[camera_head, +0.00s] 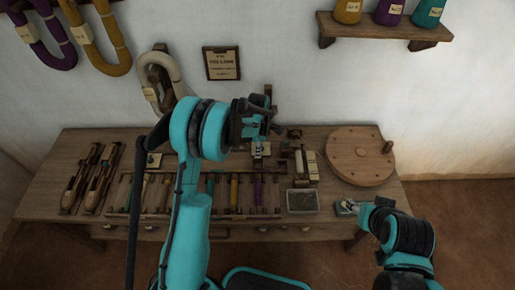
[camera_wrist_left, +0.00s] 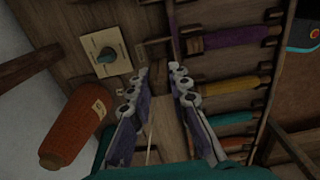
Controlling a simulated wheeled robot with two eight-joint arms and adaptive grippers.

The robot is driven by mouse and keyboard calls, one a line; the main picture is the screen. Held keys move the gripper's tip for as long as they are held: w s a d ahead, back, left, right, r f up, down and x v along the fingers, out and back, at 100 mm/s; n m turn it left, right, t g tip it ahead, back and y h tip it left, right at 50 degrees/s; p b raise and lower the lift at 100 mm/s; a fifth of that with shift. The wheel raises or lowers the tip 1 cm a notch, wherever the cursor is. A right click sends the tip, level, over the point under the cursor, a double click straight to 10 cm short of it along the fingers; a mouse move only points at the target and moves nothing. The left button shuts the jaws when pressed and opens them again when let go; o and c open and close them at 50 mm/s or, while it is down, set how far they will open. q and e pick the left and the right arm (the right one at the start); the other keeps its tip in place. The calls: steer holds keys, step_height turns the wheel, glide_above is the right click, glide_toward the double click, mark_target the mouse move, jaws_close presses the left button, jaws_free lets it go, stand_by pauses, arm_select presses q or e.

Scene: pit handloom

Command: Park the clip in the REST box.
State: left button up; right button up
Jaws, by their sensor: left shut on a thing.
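My left gripper (camera_head: 262,127) is raised over the back of the workbench. In the left wrist view its two fingers (camera_wrist_left: 160,75) stand a little apart, gripping something thin or small that I cannot make out. I cannot identify the clip with certainty. My right gripper (camera_head: 358,207) is low at the table's front right, beside a small box with a pale top (camera_head: 343,208); its jaws are too small to judge. A grey open tray (camera_head: 302,211) stands left of that. I cannot read which container is the REST box.
A round wooden disc (camera_head: 358,154) lies at the right of the table (camera_head: 62,149). A rack of coloured bobbins (camera_head: 234,190) fills the front middle. An orange spool (camera_wrist_left: 75,126) and a cream card with a teal knob (camera_wrist_left: 107,50) lie near the left gripper.

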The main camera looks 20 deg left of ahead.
arm_select(q)
steer(key=shift+f+b, duration=2.15)
steer(key=shift+f, duration=1.1)
steer(key=o, duration=1.3)
steer(key=shift+c, duration=0.2)
steer(key=shift+r, duration=0.1)
steer(key=shift+r+p, duration=2.5)
steer(key=shift+r, duration=1.45)
